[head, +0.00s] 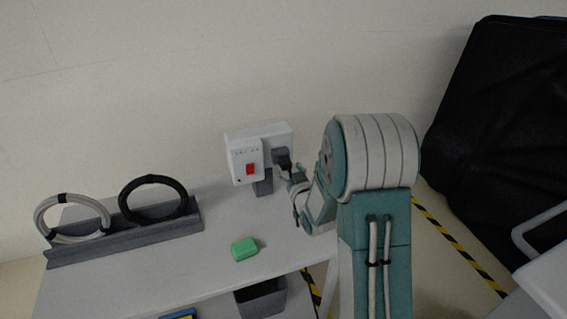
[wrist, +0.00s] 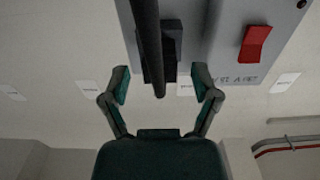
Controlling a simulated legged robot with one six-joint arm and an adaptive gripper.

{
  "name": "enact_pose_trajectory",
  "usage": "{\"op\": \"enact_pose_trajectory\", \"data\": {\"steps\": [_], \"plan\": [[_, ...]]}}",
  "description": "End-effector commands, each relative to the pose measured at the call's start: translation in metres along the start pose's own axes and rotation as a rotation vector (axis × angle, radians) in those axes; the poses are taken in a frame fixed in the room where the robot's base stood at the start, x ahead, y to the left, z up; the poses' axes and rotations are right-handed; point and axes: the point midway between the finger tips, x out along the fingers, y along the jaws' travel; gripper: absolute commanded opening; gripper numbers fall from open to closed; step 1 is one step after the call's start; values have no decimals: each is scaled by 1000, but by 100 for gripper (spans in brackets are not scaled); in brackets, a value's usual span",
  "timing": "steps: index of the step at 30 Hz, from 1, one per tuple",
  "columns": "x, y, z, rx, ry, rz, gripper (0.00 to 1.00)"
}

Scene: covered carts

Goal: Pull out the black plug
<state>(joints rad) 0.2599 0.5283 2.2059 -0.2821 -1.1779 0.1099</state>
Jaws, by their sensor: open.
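The black plug (head: 282,157) sits in the right part of the white socket box (head: 259,132), which has a red switch (head: 250,169) on its left part. In the wrist view the black plug (wrist: 172,45) shows at the top middle, with a dark cable running down in front of it. My gripper (head: 289,178) is just in front of the plug. In the wrist view my gripper (wrist: 160,77) is open, one finger on each side of the plug's lower end. I cannot tell whether either finger touches it.
The box stands on a grey post on a white table (head: 200,262). A green block (head: 244,248) lies on the table. A grey rack (head: 125,232) at left holds a grey coil (head: 72,238) and a black coil (head: 153,179). A black covered cart (head: 500,130) stands at right.

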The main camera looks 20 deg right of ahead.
Motion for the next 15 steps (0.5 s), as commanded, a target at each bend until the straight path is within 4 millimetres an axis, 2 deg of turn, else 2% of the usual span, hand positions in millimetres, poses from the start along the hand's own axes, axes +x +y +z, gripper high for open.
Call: {"op": "enact_pose_trajectory", "data": {"steps": [6, 15], "plan": [[23, 0, 0, 0, 1, 0, 79], [30, 0, 0, 1, 0, 0, 79]]}}
